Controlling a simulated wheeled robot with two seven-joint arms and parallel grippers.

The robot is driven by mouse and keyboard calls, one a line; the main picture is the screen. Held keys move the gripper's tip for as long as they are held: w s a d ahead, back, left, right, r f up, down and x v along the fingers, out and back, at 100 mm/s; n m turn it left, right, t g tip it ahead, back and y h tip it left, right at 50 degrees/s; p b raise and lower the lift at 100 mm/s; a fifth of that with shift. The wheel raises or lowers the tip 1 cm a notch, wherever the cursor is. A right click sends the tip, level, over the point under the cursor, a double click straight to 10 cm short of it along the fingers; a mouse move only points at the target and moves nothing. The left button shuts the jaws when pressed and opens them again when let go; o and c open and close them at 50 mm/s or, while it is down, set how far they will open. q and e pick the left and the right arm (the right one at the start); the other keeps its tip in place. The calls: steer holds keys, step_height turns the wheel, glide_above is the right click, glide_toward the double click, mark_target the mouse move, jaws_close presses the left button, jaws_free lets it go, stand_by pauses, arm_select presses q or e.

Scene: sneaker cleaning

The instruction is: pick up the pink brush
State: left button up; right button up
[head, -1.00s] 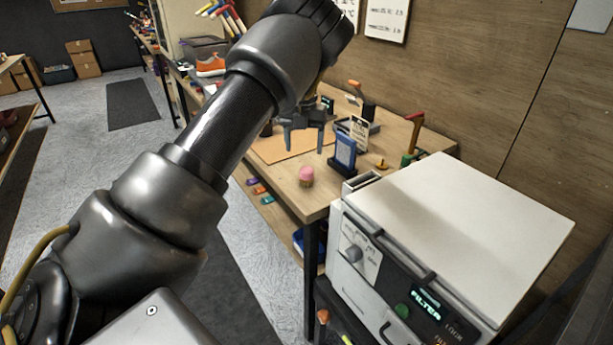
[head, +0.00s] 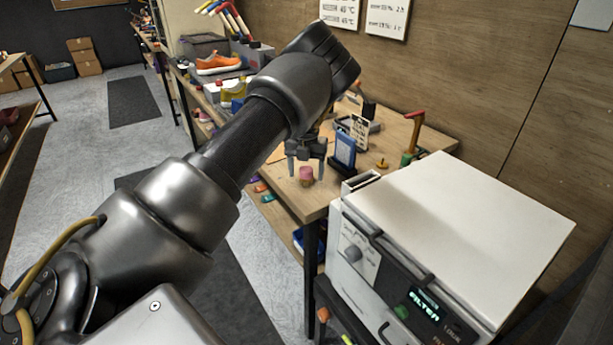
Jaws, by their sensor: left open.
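A small pink brush (head: 306,174) with a tan lower part stands on the wooden workbench (head: 317,203) near its front edge. My left gripper (head: 306,170) is open, with its fingers pointing down. In the picture its fingertips lie to either side of the pink brush; I cannot tell whether they are around it or behind it. My left arm crosses the view from the lower left and hides part of the bench. My right gripper is not in view.
A blue-framed stand (head: 344,150) is close to the right of the brush. A white machine (head: 455,230) with a lit display stands at the right front. An orange sneaker (head: 218,64) and several tools are further back. A wooden wall closes the rear.

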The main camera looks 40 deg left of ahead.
mark_target(307, 168)
arm_select(q)
steer(key=c, duration=1.2)
